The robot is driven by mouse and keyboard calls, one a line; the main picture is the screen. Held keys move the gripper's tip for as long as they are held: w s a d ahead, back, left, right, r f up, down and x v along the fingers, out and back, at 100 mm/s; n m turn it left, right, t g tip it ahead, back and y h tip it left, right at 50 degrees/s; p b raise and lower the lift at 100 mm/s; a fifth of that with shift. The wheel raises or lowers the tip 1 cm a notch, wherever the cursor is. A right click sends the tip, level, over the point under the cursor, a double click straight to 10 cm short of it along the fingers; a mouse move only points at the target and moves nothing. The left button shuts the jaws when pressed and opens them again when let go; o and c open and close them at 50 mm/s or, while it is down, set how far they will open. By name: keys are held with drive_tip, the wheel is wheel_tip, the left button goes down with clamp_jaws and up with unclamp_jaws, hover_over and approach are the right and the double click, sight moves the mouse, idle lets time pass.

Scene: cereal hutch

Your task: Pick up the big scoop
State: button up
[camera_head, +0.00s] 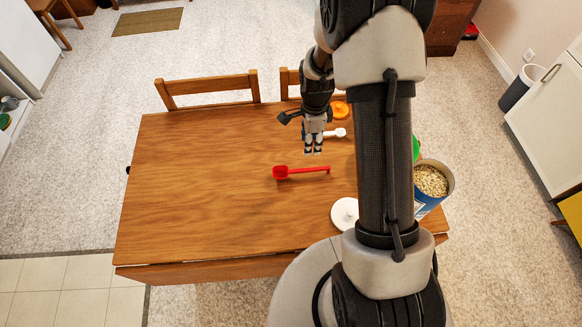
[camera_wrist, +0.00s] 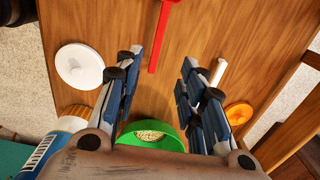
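A red scoop (camera_head: 300,171), the larger of two scoops in view, lies on the wooden table, its bowl to the left and its handle to the right. In the wrist view its red handle (camera_wrist: 160,40) shows at the top, between and beyond the fingertips; its bowl is mostly cut off there. A smaller white scoop (camera_head: 336,132) lies farther back, partly hidden by my gripper; its handle shows in the wrist view (camera_wrist: 218,73). My gripper (camera_head: 313,152) points down above the table, just behind the red handle. Its fingers (camera_wrist: 160,68) are apart with nothing between them.
A blue canister of oats (camera_head: 433,182) stands at the right edge, near a white lid (camera_head: 345,213). A green bowl (camera_wrist: 150,134) holds oats; my arm hides most of it in the head view. An orange lid (camera_head: 341,109) lies at the back near chairs. The table's left is clear.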

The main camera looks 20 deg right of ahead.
drive_tip(key=b, duration=0.3)
approach(309, 169)
wheel_tip(309, 169, down, 5)
drive_tip(key=shift+w+f, duration=0.15)
drive_tip(key=shift+f+b, duration=0.75)
drive_tip(key=shift+f, duration=1.9)
drive_tip(key=shift+c, duration=0.2)
clamp_jaws()
